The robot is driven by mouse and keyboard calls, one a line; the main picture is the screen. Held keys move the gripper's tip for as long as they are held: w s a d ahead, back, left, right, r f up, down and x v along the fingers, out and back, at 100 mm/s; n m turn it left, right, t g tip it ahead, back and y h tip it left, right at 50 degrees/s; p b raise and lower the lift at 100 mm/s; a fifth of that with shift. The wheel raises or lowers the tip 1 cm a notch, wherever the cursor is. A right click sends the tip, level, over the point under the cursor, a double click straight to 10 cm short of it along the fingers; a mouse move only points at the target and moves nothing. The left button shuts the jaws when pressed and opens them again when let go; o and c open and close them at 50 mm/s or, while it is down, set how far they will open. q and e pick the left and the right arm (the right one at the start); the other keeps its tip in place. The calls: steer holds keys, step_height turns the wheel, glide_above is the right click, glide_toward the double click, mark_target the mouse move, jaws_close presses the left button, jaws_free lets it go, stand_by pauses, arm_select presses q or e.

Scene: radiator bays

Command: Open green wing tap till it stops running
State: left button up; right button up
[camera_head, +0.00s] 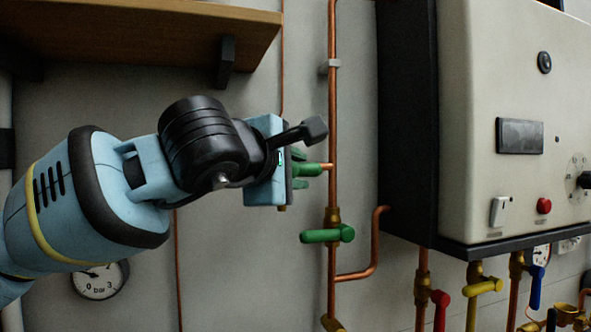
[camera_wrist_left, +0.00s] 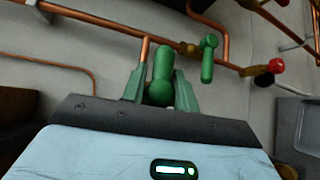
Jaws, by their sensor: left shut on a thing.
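The green wing tap (camera_head: 305,170) sits on a short copper stub off the vertical copper pipe, left of the boiler. In the wrist view the green tap (camera_wrist_left: 161,70) stands between my two greenish fingers. My left gripper (camera_head: 300,168) is shut on it; the gripper body hides part of the tap in the head view. The exact angle of the tap's wings is hard to tell. My right gripper is in neither view.
A second green tap with a lever handle (camera_head: 327,235) is just below on the same pipe (camera_head: 332,100). The boiler (camera_head: 510,110) stands right, with red (camera_head: 440,300) and yellow (camera_head: 482,287) taps under it. A wooden shelf (camera_head: 150,35) is above; a pressure gauge (camera_head: 98,281) is lower left.

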arm_select(q)
steer(key=m+g+y, duration=0.3)
steer(key=shift+f+y, duration=0.15)
steer(key=shift+y, duration=0.15)
steer(key=m+y, duration=0.1)
steer(key=m+g+y, duration=0.1)
steer(key=y, duration=0.1)
steer(key=shift+s+a+f+g, duration=0.1)
steer(key=shift+a+f+g, duration=0.1)
steer(key=shift+g, duration=0.1)
steer(key=shift+a+m+g+y, duration=0.15)
steer(key=shift+m+g+y, duration=0.35)
steer(key=shift+m+y, duration=0.45)
steer(key=shift+y, duration=0.35)
steer(key=o, duration=0.9)
steer(key=shift+f, duration=0.1)
steer(key=shift+o, duration=0.2)
steer(key=v, duration=0.7)
steer(key=shift+s+r, duration=0.3)
